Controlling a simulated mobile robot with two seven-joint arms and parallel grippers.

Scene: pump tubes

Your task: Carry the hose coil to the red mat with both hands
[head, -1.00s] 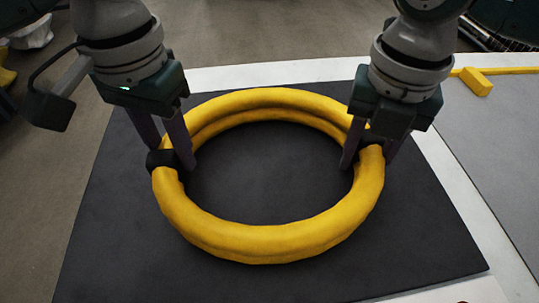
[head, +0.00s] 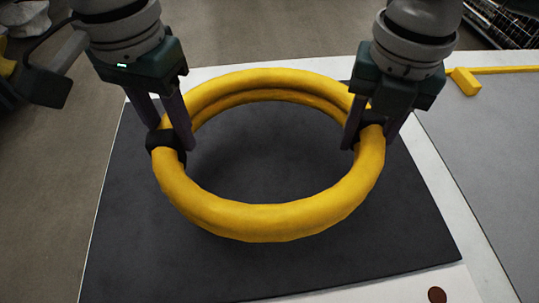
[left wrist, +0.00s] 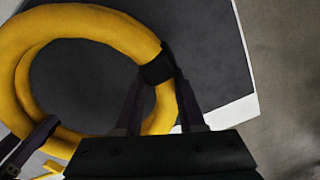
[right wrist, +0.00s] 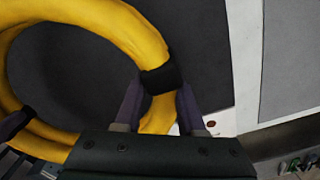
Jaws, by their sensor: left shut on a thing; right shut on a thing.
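The yellow hose coil (head: 265,222) is a thick ring with black bands on its left and right sides. My left gripper (head: 176,145) is shut on the coil at the left black band (left wrist: 157,69). My right gripper (head: 369,138) is shut on the coil at the right black band (right wrist: 161,77). The coil also shows in the left wrist view (left wrist: 85,18) and the right wrist view (right wrist: 95,12). It appears held level, a little above a dark mat. No red mat is in view.
The dark mat (head: 270,268) lies under the coil on a white table (head: 465,245). A grey surface (head: 480,150) lies to the right, with a yellow bar and block (head: 466,81) at its far edge. A small brown-red disc (head: 437,295) sits at the near right.

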